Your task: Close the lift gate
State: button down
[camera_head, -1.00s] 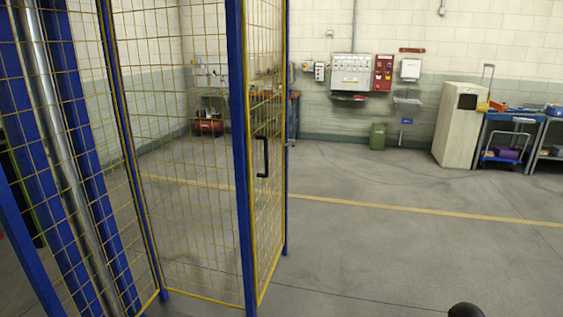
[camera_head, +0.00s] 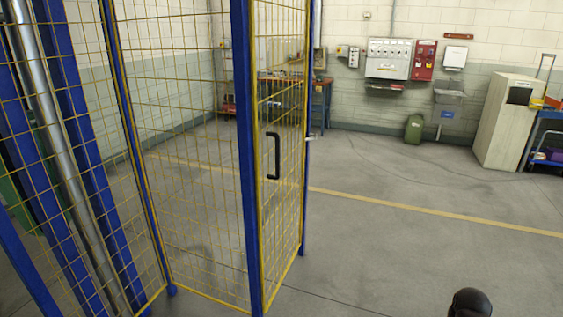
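The lift gate (camera_head: 283,205) is a yellow wire-mesh panel in a yellow frame, left of the middle of the head view. It is seen at a steep angle, between a near blue post (camera_head: 247,160) and a far blue post (camera_head: 306,200). A black pull handle (camera_head: 274,157) sits on its near side at mid height. A small silver part (camera_head: 311,137) sticks out at the far post. My gripper is not in view, and nothing is seen touching the gate or handle.
More mesh panels and a silver vertical column (camera_head: 62,140) stand at the left. Open grey floor (camera_head: 400,250) lies right of the gate, crossed by a yellow line (camera_head: 420,208). A beige cabinet (camera_head: 500,120) and a green bin (camera_head: 414,128) stand by the back wall.

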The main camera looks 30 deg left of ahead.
aim_at(253, 72)
jog(key=u, duration=0.4)
jog(key=i, duration=0.9)
jog(key=u, duration=0.4)
